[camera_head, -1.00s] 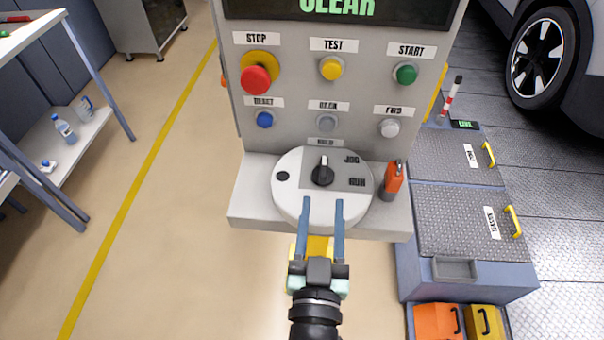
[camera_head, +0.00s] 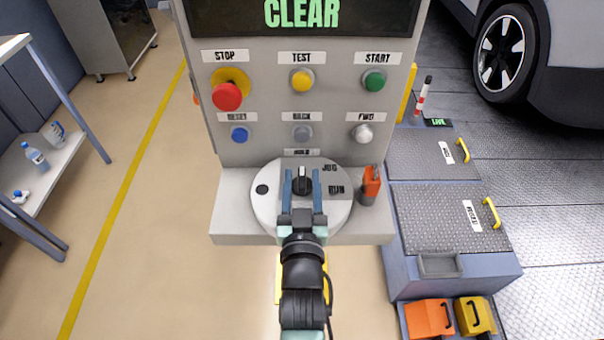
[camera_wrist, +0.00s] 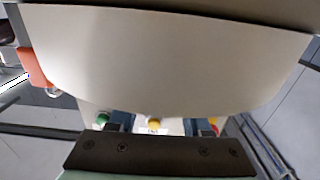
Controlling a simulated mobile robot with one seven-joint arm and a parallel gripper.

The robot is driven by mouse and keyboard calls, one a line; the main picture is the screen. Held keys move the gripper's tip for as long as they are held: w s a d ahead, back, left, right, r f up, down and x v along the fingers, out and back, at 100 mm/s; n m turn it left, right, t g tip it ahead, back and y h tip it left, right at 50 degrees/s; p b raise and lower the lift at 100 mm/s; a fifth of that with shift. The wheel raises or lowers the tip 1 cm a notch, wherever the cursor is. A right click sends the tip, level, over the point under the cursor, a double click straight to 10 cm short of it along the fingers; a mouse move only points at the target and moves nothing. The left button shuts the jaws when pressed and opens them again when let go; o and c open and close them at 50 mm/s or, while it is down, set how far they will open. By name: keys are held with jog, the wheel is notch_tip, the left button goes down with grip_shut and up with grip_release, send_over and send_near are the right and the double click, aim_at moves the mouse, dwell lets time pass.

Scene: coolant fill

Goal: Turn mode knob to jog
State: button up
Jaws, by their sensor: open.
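The mode knob (camera_head: 302,178) is a small black knob on a round pale dial (camera_head: 271,205), on the ledge of a grey control panel. Its light pointer mark faces up, toward the HOLD label (camera_head: 302,152). The JOG label (camera_head: 329,168) is at the dial's upper right and the RUN label (camera_head: 336,189) is below it. My gripper (camera_head: 302,182) is open, with its blue fingers on the left and right of the knob in the head view. I cannot tell whether they touch it. In the wrist view a pale curved surface (camera_wrist: 165,60) fills the upper part, and the knob is not visible.
An orange padlock-like object (camera_head: 371,185) stands right of the dial. Above are the red stop button (camera_head: 227,97), yellow test button (camera_head: 302,80), green start button (camera_head: 374,81) and several smaller ones. The screen (camera_head: 302,15) reads CLEAR. A blue-grey cabinet (camera_head: 450,262) stands to the right.

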jog(key=shift+w, duration=0.55)
grip_shut()
dwell(1.1)
